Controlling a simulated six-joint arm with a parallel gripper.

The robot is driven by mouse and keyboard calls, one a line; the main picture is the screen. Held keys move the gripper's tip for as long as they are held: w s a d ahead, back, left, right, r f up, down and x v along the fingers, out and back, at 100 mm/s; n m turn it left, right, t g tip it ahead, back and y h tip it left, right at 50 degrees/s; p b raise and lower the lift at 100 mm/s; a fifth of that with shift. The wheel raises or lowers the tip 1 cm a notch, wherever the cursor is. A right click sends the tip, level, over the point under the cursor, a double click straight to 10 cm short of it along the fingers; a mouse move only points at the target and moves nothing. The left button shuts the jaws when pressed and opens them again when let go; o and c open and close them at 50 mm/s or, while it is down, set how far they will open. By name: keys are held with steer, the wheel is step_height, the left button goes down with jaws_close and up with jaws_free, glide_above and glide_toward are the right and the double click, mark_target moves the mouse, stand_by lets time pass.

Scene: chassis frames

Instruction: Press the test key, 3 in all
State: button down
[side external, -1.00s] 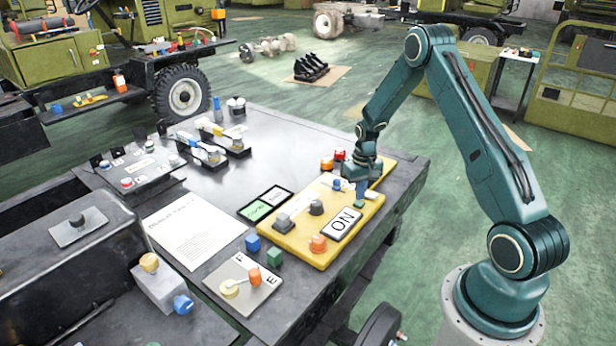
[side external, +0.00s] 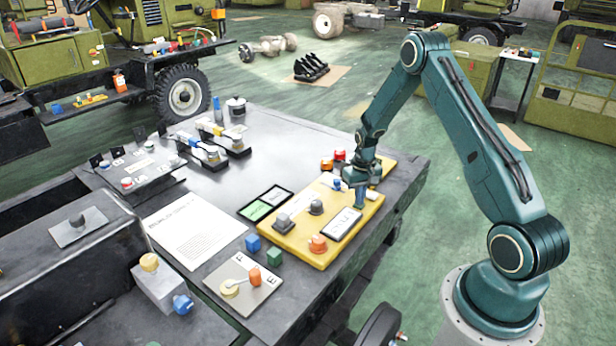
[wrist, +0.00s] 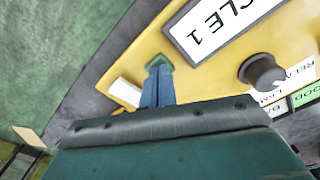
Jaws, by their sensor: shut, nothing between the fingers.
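The test key appears to be the green key (wrist: 158,64) on the yellow panel (side external: 296,240). My gripper (side external: 360,206) is shut and empty, pointing down at the key. In the wrist view its blue fingertips (wrist: 157,68) lie over the key, and green shows around them. They look to be touching it; how far it is pressed I cannot tell. In the side view the fingers hide the key. The white display (side external: 343,225) beside it shows small text; in the wrist view the display (wrist: 212,27) shows "CLE 1", its start cut off.
A sign (side external: 265,204) has one green half.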

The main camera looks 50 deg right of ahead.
steer(key=shift+r, duration=1.05)
steer(key=shift+f, duration=0.9)
stand_by(1.0)
steer(key=shift+r, duration=0.9)
steer(key=shift+f, duration=0.95)
stand_by(0.7)
steer(key=shift+r, duration=0.95)
steer(key=shift+r, duration=0.15)
steer(key=shift+r, duration=2.35)
steer(key=shift+r, duration=0.1)
